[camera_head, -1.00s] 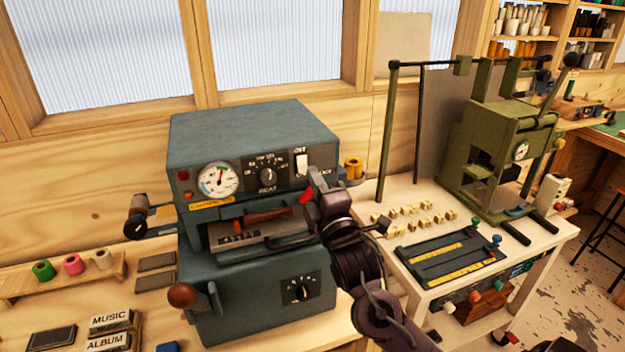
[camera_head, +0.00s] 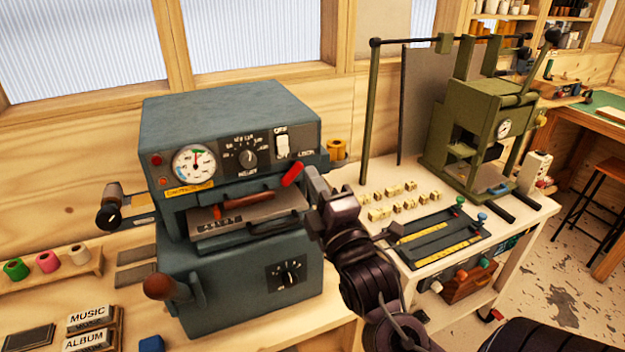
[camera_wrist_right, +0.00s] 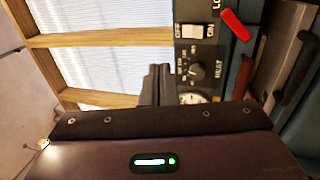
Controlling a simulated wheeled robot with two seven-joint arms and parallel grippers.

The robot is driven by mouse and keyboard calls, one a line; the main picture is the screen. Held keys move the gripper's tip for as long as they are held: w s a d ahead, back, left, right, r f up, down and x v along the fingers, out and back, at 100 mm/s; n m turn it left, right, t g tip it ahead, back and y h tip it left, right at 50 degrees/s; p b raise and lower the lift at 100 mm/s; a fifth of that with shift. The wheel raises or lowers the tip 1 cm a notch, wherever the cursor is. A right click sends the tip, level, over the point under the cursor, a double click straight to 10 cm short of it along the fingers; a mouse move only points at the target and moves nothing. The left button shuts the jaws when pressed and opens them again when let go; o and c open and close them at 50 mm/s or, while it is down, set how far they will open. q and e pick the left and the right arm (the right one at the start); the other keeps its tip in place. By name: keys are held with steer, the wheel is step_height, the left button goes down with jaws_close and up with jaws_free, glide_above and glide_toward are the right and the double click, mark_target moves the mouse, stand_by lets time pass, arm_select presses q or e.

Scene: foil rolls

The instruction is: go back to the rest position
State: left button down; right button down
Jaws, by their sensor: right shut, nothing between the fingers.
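My right gripper (camera_head: 316,180) is shut and empty, raised beside the front right edge of the grey-blue foil machine (camera_head: 235,115). It is near the red-tipped lever (camera_head: 292,173). In the right wrist view its fingers (camera_wrist_right: 155,85) are together, with the machine's switch (camera_wrist_right: 195,32) and heat knob (camera_wrist_right: 197,70) beyond them. The machine's gauge (camera_head: 194,163) and lower knob (camera_head: 288,275) face me. My left gripper is not in view.
A white side table (camera_head: 525,225) with small brass type blocks (camera_head: 405,200) and a green press (camera_head: 470,130) stands to the right. Foil rolls (camera_head: 47,262) and label blocks (camera_head: 88,318) lie on the bench at left. Open floor shows at far right.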

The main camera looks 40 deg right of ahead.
steer(key=s+a+f+m+g+y, duration=0.1)
steer(key=a+f+m+g+y, duration=0.2)
steer(key=f, duration=0.5)
steer(key=a+f+m+g, duration=0.2)
steer(key=f+m+g, duration=0.25)
steer(key=f, duration=0.35)
steer(key=s+a+f+m+g+y, duration=0.2)
steer(key=s+a+f+m+g, duration=0.45)
steer(key=s+f+g, duration=0.4)
steer(key=s+f, duration=0.2)
steer(key=f, duration=1.4)
steer(key=s+f, duration=0.2)
steer(key=f, duration=1.4)
steer(key=s+d+f+n+g, duration=0.1)
steer(key=s+d+f, duration=0.2)
steer(key=s+f, duration=1.5)
steer(key=shift+s+d+g, duration=0.2)
steer(key=shift+s+g, duration=0.2)
steer(key=shift+s, duration=0.3)
